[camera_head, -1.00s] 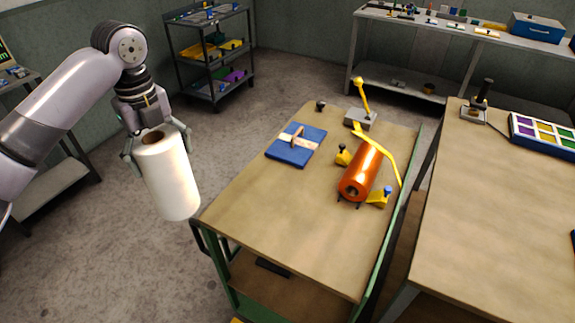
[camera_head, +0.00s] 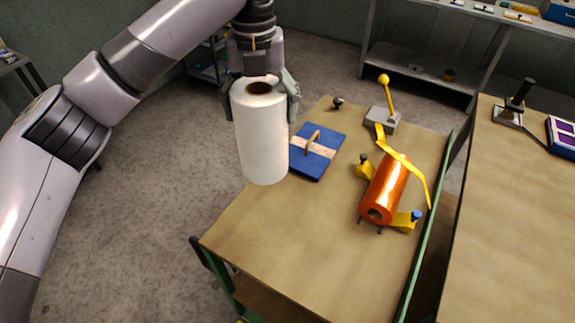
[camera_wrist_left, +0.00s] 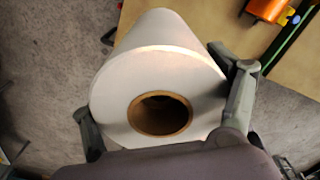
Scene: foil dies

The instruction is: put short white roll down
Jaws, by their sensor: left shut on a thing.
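The short white roll (camera_head: 262,135) hangs upright in my left gripper (camera_head: 262,92), which is shut on it near its top end. In the head view the roll appears over the left edge of the wooden-topped table (camera_head: 290,245); whether its bottom touches the top I cannot tell. In the left wrist view the white roll (camera_wrist_left: 165,65) fills the space between the fingers (camera_wrist_left: 160,112), its brown hollow core facing the camera. My right gripper is not in view.
An orange roll (camera_head: 385,187) sits in a yellow-ended holder at the table's right. A blue board with a handle (camera_head: 325,155), a grey block with a yellow lever (camera_head: 382,118) and a small dark knob (camera_head: 338,102) stand farther back. The table's front half is clear.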

